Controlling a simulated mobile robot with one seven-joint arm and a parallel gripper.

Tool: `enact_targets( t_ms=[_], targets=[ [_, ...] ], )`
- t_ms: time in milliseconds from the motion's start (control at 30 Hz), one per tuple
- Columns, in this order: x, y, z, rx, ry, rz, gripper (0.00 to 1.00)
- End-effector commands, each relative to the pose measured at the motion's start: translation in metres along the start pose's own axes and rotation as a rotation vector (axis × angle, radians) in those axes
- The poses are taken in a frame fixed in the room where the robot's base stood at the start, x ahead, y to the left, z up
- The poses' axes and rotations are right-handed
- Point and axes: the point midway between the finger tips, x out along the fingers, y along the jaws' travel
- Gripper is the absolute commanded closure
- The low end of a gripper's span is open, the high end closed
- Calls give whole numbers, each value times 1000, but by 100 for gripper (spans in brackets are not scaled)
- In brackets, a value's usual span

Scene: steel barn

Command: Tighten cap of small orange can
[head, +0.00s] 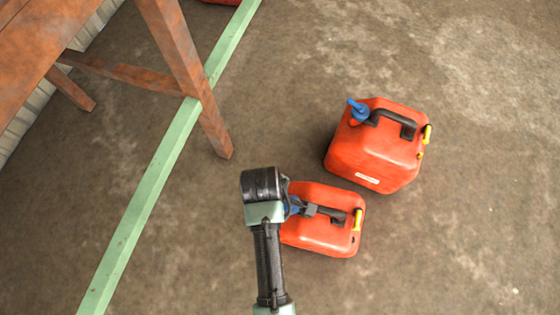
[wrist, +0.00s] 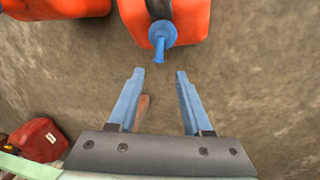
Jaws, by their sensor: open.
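The small orange can (head: 328,246) stands on the floor in the head view, with a dark handle and a yellow piece at its right end. My arm hides part of its left end. In the wrist view the small can (wrist: 190,20) is at the top centre, and its blue cap (wrist: 161,35) with a stubby spout points toward my gripper. My gripper (wrist: 159,74) is open and empty. In the picture its two blue-grey fingertips lie below the cap, one on each side of its line, apart from it. In the head view my gripper is over the can's left end, its fingers hard to make out.
A larger orange can (head: 375,155) with a blue cap (head: 358,110) stands just behind the small one. A rusty table (head: 190,75) and a pale green floor beam (head: 150,195) are on the left. Another red can (wrist: 38,139) shows in the wrist view. Floor at right is clear.

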Motion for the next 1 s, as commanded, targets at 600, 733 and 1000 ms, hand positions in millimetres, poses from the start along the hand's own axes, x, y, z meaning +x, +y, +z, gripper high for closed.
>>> enact_targets(
  t_ms=[600, 733, 1000],
  targets=[
    [93, 0, 0, 2, 2, 2, 51],
    [94, 1, 0, 2, 2, 2, 51],
    [94, 1, 0, 2, 2, 2, 63]
  ],
)
